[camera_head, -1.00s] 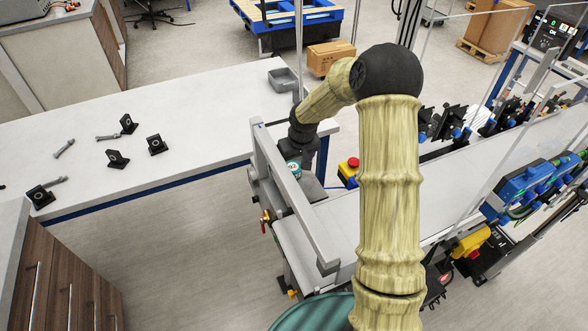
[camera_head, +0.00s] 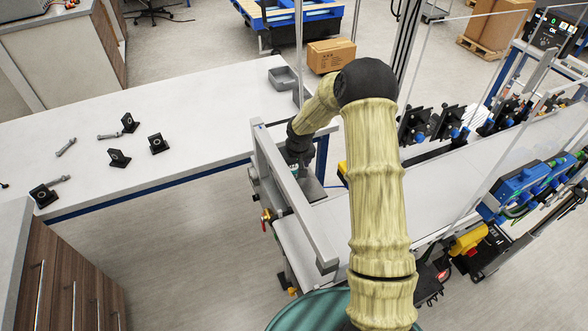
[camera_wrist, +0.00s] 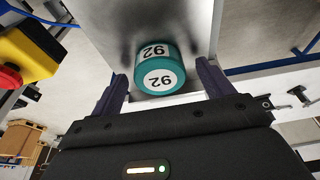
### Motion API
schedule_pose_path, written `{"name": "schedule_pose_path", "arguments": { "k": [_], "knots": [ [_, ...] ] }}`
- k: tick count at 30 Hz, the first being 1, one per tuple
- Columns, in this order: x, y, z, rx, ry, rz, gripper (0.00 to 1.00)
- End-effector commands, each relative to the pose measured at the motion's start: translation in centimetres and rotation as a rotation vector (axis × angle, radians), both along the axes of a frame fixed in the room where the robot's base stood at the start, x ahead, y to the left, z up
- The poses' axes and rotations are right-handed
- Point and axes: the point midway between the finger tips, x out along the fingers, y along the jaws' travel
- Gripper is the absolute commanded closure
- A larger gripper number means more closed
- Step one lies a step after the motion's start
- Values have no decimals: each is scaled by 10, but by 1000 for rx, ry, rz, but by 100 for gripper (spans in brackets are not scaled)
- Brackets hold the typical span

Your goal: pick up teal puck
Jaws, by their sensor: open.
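The teal puck (camera_wrist: 158,66) has white labels reading 92 on its side and face. It sits on the grey metal surface at the conveyor's end. In the wrist view it lies between the two spread fingers of my gripper (camera_wrist: 161,76), with a visible gap on the right; contact on the left is hard to judge. In the head view my gripper (camera_head: 299,158) is low at the conveyor end, and the puck is mostly hidden behind it.
A metal rail (camera_head: 292,200) runs along the conveyor end close to my gripper. The white conveyor belt (camera_head: 322,225) extends right. A white table (camera_head: 200,110) with black brackets and bolts stands left. A yellow and red emergency stop (camera_wrist: 22,60) is nearby.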

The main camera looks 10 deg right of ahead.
Motion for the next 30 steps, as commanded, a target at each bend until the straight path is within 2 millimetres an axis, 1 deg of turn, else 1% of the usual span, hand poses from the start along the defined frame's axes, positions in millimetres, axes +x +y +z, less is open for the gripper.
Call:
{"name": "schedule_pose_path", "arguments": {
  "k": [2, 3, 5, 9, 10, 11, 19, 23, 26, 29, 30],
  "knots": [
    [0, 0, 0, 0, 0, 0, 20],
    [0, 0, 0, 0, 0, 0, 22],
    [0, 0, 0, 0, 0, 0, 34],
    [0, 0, 0, 0, 0, 0, 61],
    [0, 0, 0, 0, 0, 0, 67],
    [0, 0, 0, 0, 0, 0, 70],
    [0, 0, 2, 0, -1, 0, 70],
    [1, -1, 8, -1, -1, 0, 70],
    [1, 0, 21, 0, -4, -1, 70],
    [1, -1, 39, -1, -5, -1, 70],
    [2, -1, 48, 0, -7, -2, 70]
  ]
}}
